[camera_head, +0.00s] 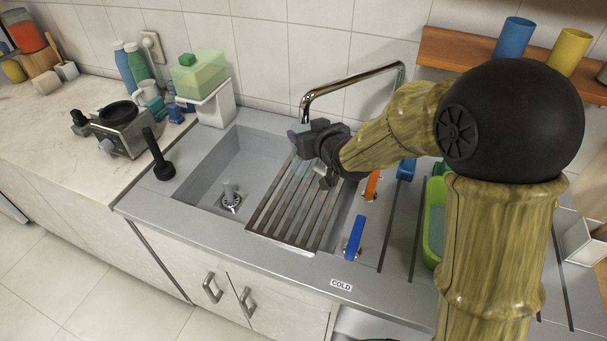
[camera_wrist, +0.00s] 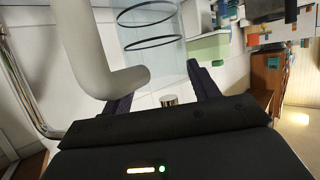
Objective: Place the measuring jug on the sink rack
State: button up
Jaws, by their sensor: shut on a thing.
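The measuring jug shows in the wrist view as a clear cylinder (camera_wrist: 155,35) with black rings and a thick grey curved handle (camera_wrist: 98,70). My gripper (camera_wrist: 160,92) is shut on it, with a dark finger on each side near where the handle meets the body. In the head view my gripper (camera_head: 300,142) is over the far end of the sink rack (camera_head: 296,212), in front of the tap. The jug is mostly hidden there, so I cannot tell whether it touches the rack. The rack is slatted metal and lies across the right part of the sink.
The chrome tap (camera_head: 345,84) arches close behind my gripper. The sink basin (camera_head: 228,180) is open left of the rack. A soap dispenser (camera_head: 200,75) stands behind it. A blue lever (camera_head: 354,238) and an orange lever (camera_head: 372,185) stand right of the rack.

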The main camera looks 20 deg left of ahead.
aim_at(310, 162)
jog(key=shift+s+a+f, duration=0.1)
jog(key=shift+f, duration=1.1)
jog(key=shift+a+f, duration=0.1)
jog(key=shift+f, duration=1.05)
jog(key=shift+a+f, duration=0.1)
jog(key=shift+f, duration=0.2)
jog(key=f, duration=0.3)
jog(key=shift+w+f+p, duration=0.15)
jog(key=shift+w+p, duration=0.05)
jog(key=shift+p, duration=0.2)
jog(key=shift+s, duration=0.2)
jog(key=o, duration=1.3)
jog(key=shift+w+d, duration=0.1)
jog(key=shift+d, duration=0.1)
jog(key=shift+c, duration=0.2)
jog(key=shift+o, duration=0.2)
jog(key=shift+a, duration=0.1)
